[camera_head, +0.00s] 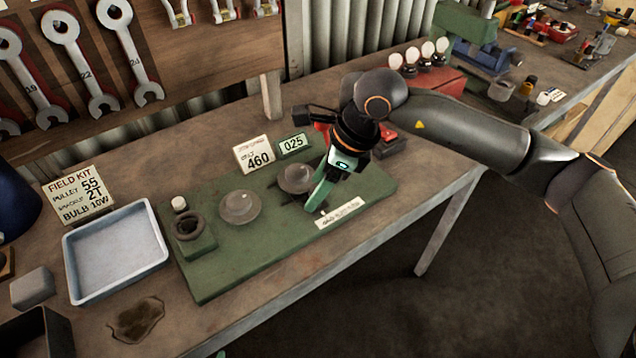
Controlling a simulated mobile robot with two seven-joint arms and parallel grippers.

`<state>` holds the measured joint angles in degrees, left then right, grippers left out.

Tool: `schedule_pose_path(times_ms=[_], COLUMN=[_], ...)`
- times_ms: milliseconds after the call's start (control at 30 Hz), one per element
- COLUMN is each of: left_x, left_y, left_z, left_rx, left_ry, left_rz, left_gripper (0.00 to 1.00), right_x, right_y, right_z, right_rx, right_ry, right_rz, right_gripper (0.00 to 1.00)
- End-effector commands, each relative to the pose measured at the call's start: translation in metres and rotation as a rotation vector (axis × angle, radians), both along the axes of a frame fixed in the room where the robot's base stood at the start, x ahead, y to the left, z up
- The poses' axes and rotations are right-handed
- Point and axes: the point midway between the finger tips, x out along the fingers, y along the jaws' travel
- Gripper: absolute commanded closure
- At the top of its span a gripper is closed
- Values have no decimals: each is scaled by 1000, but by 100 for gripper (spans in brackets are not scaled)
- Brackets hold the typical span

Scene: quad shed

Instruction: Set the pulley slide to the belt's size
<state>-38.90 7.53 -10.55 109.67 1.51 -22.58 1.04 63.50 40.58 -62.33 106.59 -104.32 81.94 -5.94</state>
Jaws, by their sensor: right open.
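The green pulley board (225,268) lies on the bench with two grey round pulleys. The left pulley (240,206) stands clear, and the right pulley (295,179) is beside my right gripper. My right gripper (316,203) is open, its green finger pointing down at the board just right of that pulley. The gripper hides part of the slide, and I cannot tell whether it touches anything. A white card (254,154) behind the board reads 460. The small display (294,144) next to it reads 025.
A dark ring (189,227) sits on a green block at the board's left. A blue-grey tray (115,250) and the field kit card (78,196) stand further left. Red-based bulbs (428,75) are behind my right arm. Wrenches (80,55) hang on the back panel.

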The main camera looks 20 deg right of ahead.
Motion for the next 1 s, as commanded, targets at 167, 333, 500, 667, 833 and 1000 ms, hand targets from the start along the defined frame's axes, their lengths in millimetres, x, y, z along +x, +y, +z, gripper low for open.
schedule_pose_path(times_ms=[167, 333, 500, 667, 833, 1000], left_x=[0, 0, 0, 0, 0, 0], left_y=[0, 0, 0, 0, 0, 0], left_z=[-1, -5, -9, -11, -12, -12], left_rx=[0, 0, 0, 0, 0, 0], left_ry=[0, 0, 0, 0, 0, 0], left_rz=[0, 0, 0, 0, 0, 0], left_gripper=[50, 50, 50, 50, 50, 50], right_x=[0, -4, -10, -16, -19, -20], right_y=[-3, -13, -25, -36, -42, -44], right_z=[5, 30, 66, 94, 111, 116], right_rx=[0, 0, 1, 1, 1, 0], right_ry=[-3, -6, -5, -5, -1, 0], right_rz=[-2, -3, -2, -2, 0, 0], right_gripper=[33, 33, 33, 33, 33, 33])
